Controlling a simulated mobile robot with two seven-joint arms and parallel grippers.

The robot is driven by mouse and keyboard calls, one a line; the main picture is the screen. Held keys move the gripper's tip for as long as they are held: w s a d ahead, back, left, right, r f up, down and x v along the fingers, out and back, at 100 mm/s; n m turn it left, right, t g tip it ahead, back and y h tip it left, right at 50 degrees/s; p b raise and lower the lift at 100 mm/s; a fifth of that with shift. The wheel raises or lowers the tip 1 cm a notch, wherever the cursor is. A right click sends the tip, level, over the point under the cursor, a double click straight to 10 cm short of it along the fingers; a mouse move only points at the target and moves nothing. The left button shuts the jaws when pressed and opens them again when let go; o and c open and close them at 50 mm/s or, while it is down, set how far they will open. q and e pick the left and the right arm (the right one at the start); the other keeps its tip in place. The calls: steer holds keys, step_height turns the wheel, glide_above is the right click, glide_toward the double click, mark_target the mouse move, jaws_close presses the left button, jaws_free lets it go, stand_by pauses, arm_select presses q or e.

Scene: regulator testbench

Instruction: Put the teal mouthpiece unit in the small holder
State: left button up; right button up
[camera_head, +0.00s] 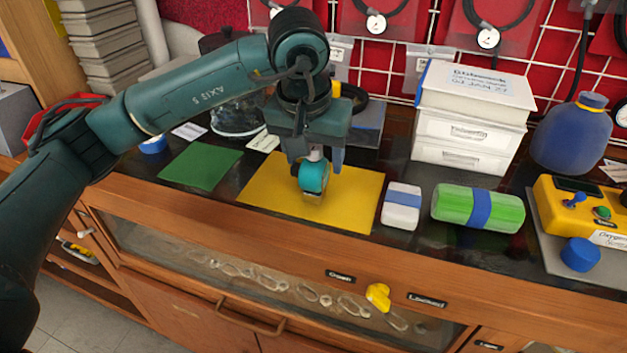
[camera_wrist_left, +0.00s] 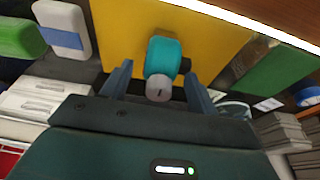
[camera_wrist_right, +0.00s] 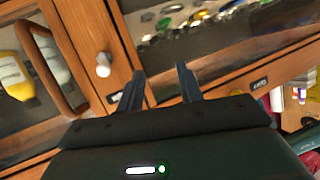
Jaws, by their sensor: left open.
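The teal mouthpiece unit (camera_head: 314,177) is at the middle of the yellow mat (camera_head: 355,190), with a pale tip on top and a tan part at its lower end. My left gripper (camera_head: 317,157) points down over it, open, with a finger on either side. In the left wrist view the teal unit (camera_wrist_left: 161,57) shows between the open fingers (camera_wrist_left: 157,82), with gaps at both sides; its grey round end faces the camera. I cannot pick out the small holder with certainty. My right gripper (camera_wrist_right: 158,82) is open and empty in front of the cabinet.
A white block with a blue band (camera_head: 401,206) and a green block (camera_head: 478,208) lie right of the mat. A green mat (camera_head: 200,165) lies left. White boxes (camera_head: 468,120), a blue flask (camera_head: 571,137) and a yellow control box (camera_head: 585,205) stand further right.

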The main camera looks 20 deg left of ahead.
arm_select(q)
steer(key=shift+c, duration=0.2)
steer(key=shift+r, duration=0.1)
jaws_close()
